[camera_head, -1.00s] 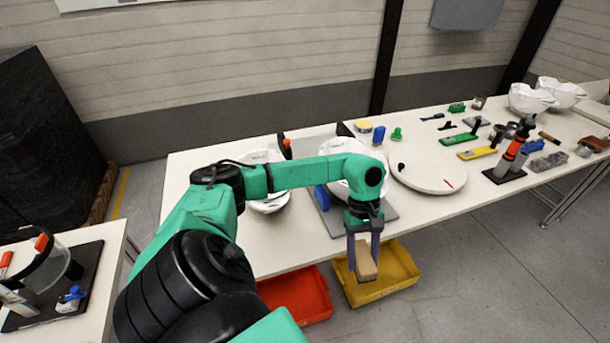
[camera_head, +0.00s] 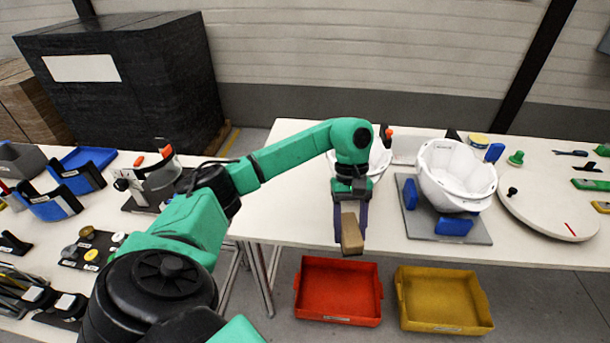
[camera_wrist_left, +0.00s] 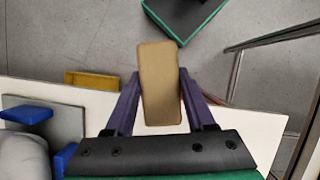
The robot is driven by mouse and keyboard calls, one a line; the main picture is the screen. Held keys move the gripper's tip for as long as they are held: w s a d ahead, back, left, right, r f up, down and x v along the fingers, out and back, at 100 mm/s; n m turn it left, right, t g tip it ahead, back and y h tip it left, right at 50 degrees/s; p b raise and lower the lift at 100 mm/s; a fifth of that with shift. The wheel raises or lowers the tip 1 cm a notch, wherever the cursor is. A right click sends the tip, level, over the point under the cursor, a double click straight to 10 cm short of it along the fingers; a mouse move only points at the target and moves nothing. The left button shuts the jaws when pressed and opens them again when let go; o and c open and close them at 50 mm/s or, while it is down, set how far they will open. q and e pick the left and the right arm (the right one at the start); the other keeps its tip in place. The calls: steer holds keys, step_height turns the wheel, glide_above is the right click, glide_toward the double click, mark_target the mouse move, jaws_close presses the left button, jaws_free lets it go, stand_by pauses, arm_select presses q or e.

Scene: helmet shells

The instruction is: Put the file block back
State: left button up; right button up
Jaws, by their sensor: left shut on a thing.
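The file block is a tan, brick-shaped block (camera_head: 351,232). My left gripper (camera_head: 350,222) is shut on it, with one dark purple finger on each side, and holds it near the front edge of the long white table (camera_head: 290,215). In the left wrist view the block (camera_wrist_left: 159,85) stands out beyond the fingertips of the gripper (camera_wrist_left: 160,95), with the table edge and the grey floor behind it. My right gripper is not in view.
A red bin (camera_head: 338,290) and a yellow bin (camera_head: 443,298) lie below the table's front edge. A white helmet shell (camera_head: 455,172) sits on a grey plate with blue blocks. Another shell is partly behind my arm. A second table (camera_head: 100,225) at left holds several tools.

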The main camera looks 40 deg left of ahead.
arm_select(q)
steer(key=w+a+r+n+t+b, duration=0.2)
steer(key=w+a+n+t+b, duration=0.15)
steer(key=a+n+b, duration=0.55)
step_height(320, 180, up, 5)
steer(key=n+t+y, duration=0.1)
steer(key=n+t, duration=0.3)
steer(key=n, duration=0.7)
glide_above(321, 232)
steer(key=s, duration=0.1)
steer(key=shift+g, duration=0.25)
steer(key=f+b, duration=0.3)
steer(key=f, duration=0.3)
steer(key=f+b, duration=0.3)
steer(key=f, duration=0.4)
steer(key=f+b, duration=0.3)
steer(key=f, duration=0.3)
steer(key=shift+s+a+f+b, duration=0.1)
steer(key=shift+a+f+b, duration=0.1)
steer(key=shift+a+b, duration=0.15)
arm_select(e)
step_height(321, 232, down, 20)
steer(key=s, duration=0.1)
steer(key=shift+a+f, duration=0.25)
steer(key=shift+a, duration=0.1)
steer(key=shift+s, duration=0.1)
arm_select(q)
steer(key=o, duration=1.2)
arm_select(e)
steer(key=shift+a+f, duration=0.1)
